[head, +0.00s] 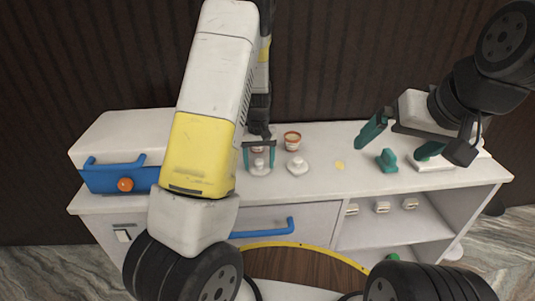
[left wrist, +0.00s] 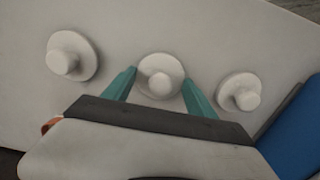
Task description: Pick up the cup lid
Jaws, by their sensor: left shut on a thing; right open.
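Small white lids with round knobs lie on the white counter. My left gripper (head: 259,168) points down with its teal fingers on either side of one cup lid (head: 260,163). In the left wrist view this lid (left wrist: 160,76) sits between the fingertips of the left gripper (left wrist: 159,77), which are shut on its rim. A second lid (head: 297,166) lies just to the right in the head view; it also shows in the left wrist view (left wrist: 72,56). A third lid (left wrist: 239,93) shows only in the wrist view. My right gripper (head: 391,151) is open and empty over the counter's right part.
An orange-brown cup (head: 292,140) stands behind the lids; another behind the left gripper is mostly hidden. A teal block-like thing (head: 387,161) and a flat white thing (head: 434,164) are at the right. A yellow patch (head: 339,165) lies mid-counter. A blue-fronted box (head: 115,178) is at the left.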

